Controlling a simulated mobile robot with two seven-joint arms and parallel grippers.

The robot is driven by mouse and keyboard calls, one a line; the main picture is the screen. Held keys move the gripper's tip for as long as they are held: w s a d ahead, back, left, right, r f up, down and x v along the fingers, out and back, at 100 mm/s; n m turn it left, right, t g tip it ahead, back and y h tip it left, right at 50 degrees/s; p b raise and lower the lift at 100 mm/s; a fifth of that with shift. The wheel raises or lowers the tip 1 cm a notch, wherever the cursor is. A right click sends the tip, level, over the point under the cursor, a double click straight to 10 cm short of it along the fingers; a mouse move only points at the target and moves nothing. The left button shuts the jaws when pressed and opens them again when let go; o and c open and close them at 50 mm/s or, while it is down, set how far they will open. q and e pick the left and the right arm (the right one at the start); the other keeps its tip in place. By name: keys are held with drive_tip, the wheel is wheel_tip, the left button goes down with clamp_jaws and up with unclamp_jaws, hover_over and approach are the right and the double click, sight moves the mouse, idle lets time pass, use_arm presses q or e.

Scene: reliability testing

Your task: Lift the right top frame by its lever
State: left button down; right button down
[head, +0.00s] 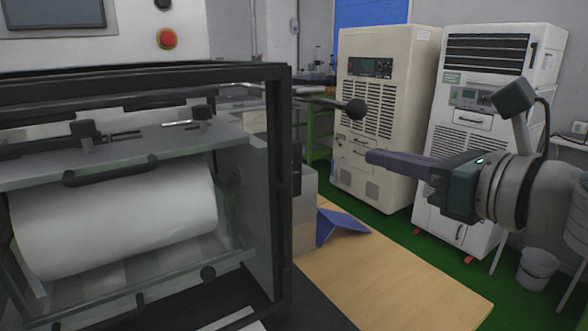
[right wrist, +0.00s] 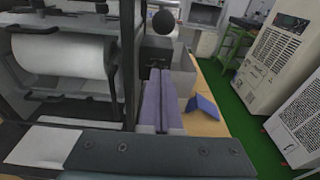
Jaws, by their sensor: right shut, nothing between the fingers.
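The machine's black top frame (head: 150,75) spans the left half of the head view. A lever ends in a black ball knob (head: 356,109) and sticks out to the right of the frame. The knob also shows near the top of the right wrist view (right wrist: 163,21). My right gripper (head: 371,157) has its purple fingers shut and empty. In the head view its tips appear just below and right of the knob, apart from it. In the right wrist view the fingers (right wrist: 159,77) lie together, pointing toward the knob. My left gripper is not in view.
A large white roll (head: 120,215) sits inside the machine. A wooden tabletop (head: 390,275) with a blue angled piece (head: 340,226) lies below my right gripper. A beige cabinet (head: 385,120) and a white cabinet (head: 500,60) stand behind, with a bin (head: 537,268) at right.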

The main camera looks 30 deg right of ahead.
drive_tip(key=shift+s+d+r, duration=0.1)
drive_tip(key=shift+s+r, duration=0.1)
drive_tip(key=shift+s, duration=1.15)
drive_tip(key=shift+s+d+r, duration=0.1)
drive_tip(key=shift+s+r, duration=0.05)
drive_tip(key=shift+s, duration=1.2)
